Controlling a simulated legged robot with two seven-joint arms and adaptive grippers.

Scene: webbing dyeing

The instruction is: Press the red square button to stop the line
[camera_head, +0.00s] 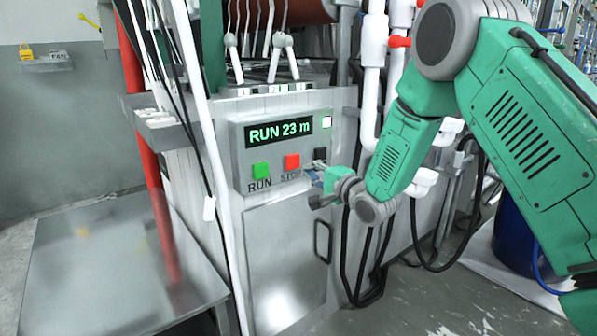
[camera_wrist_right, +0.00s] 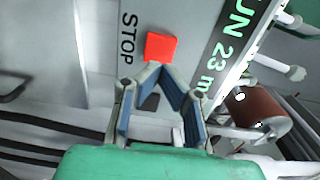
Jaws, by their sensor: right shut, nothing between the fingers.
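The red square button (camera_head: 292,161) is on the front of a grey control panel (camera_head: 240,150), above the partly hidden label STOP. My right gripper (camera_head: 310,172) is just right of the button and in front of the panel. In the right wrist view the red button (camera_wrist_right: 161,47) lies just beyond the closed fingertips (camera_wrist_right: 161,68), with the STOP label beside it. The fingers are shut with nothing held. I cannot tell whether the tips touch the button. The panel display (camera_head: 280,132) reads RUN 23 m. My left gripper is not in view.
A green button (camera_head: 261,170) marked RUN is left of the red one. A dark button (camera_head: 320,154) is to its right, below a white square (camera_head: 326,122). White pipes (camera_head: 372,70) stand right of the panel. A metal table (camera_head: 110,265) is at the lower left.

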